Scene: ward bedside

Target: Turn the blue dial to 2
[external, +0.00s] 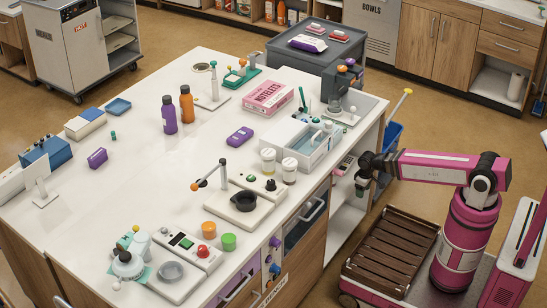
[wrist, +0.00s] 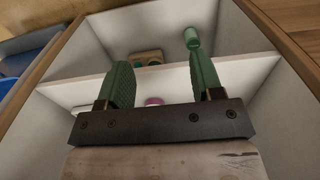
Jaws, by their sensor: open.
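My gripper (external: 362,187) hangs beside the right side of the white-topped counter, in front of its open shelves. In the wrist view its two green fingers (wrist: 162,78) are apart with nothing between them, facing the white shelf compartment. Several small knobs sit on the counter's front face in the external view, well to the left of my gripper. One of them looks blue-purple (external: 275,269); I cannot tell surely whether it is the blue dial, and no numbers are readable. No dial shows in the wrist view.
The open white shelf (wrist: 80,92) holds a green cylinder (wrist: 192,38), a small tan box (wrist: 146,58) and a pink item (wrist: 153,101). The counter top (external: 140,180) carries bottles, boxes and devices. Floor is free at the back right.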

